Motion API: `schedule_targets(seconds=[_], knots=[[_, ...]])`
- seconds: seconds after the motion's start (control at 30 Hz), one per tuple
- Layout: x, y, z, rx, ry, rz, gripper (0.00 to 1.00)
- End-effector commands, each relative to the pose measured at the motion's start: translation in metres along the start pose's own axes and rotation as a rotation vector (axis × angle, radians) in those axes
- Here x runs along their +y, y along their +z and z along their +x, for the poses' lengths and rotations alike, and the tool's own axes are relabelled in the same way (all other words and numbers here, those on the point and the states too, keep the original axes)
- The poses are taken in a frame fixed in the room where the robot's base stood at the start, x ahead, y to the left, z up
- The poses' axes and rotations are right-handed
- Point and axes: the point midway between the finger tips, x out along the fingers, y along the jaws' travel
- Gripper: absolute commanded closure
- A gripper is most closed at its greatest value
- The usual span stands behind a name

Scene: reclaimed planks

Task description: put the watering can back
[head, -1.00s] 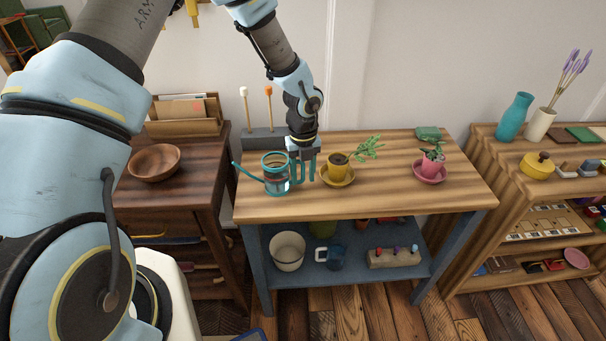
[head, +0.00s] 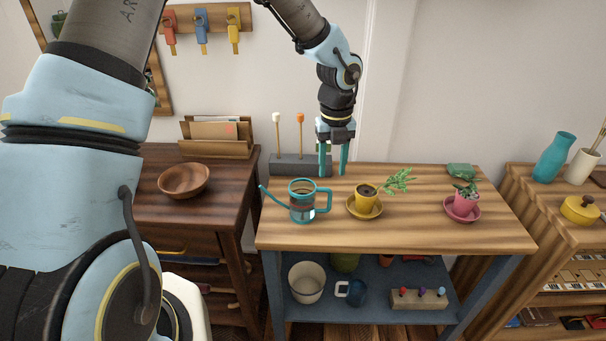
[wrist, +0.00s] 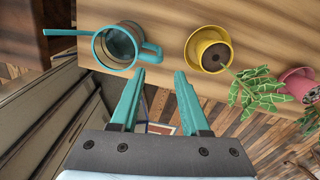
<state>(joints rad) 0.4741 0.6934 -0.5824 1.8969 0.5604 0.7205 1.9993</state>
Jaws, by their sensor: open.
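The watering can (head: 302,206), clear-bodied with teal rim, spout and handle, stands upright on the wooden top of the blue bench (head: 400,238), near its left end. Its spout points left and its handle right. In the wrist view the watering can (wrist: 121,46) is at the upper left, its handle just beyond the left fingertip. My gripper (head: 333,172) is open and empty, with teal fingers pointing down, above and behind the can's handle. The fingers (wrist: 160,78) also show apart in the wrist view, with nothing between them.
Right of the can stand a yellow potted plant (head: 366,194) and a pink potted plant (head: 465,199). A grey block with two sticks (head: 298,166) is at the back left. The lower shelf holds a white pot (head: 306,282) and a blue mug (head: 353,292). Bare wood lies along the front.

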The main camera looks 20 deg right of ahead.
Motion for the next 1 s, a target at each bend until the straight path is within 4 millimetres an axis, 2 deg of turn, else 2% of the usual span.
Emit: schedule_targets(seconds=[0.17,0.23,0.27,0.37,0.47,0.5,0.57,0.7,0.83,0.9,1.0], knots=[[0.001,0.0,-0.002,0.0,0.001,-0.006,0.54],[0.009,0.002,-0.003,-0.002,0.005,-0.052,0.54],[0.015,0.003,-0.005,-0.004,0.007,-0.093,0.54],[0.051,0.007,-0.012,-0.012,0.019,-0.341,0.54],[0.107,0.007,-0.024,-0.029,0.027,-0.74,0.54],[0.131,0.005,-0.03,-0.037,0.028,-0.926,0.54],[0.167,0.0,-0.037,-0.049,0.022,-1.209,0.54],[0.242,-0.022,-0.055,-0.071,-0.017,-1.881,0.54],[0.298,-0.051,-0.068,-0.072,-0.087,-2.475,0.54],[0.32,-0.066,-0.073,-0.062,-0.128,-2.743,0.54],[0.34,-0.084,-0.078,-0.04,-0.181,-3.032,0.54]])
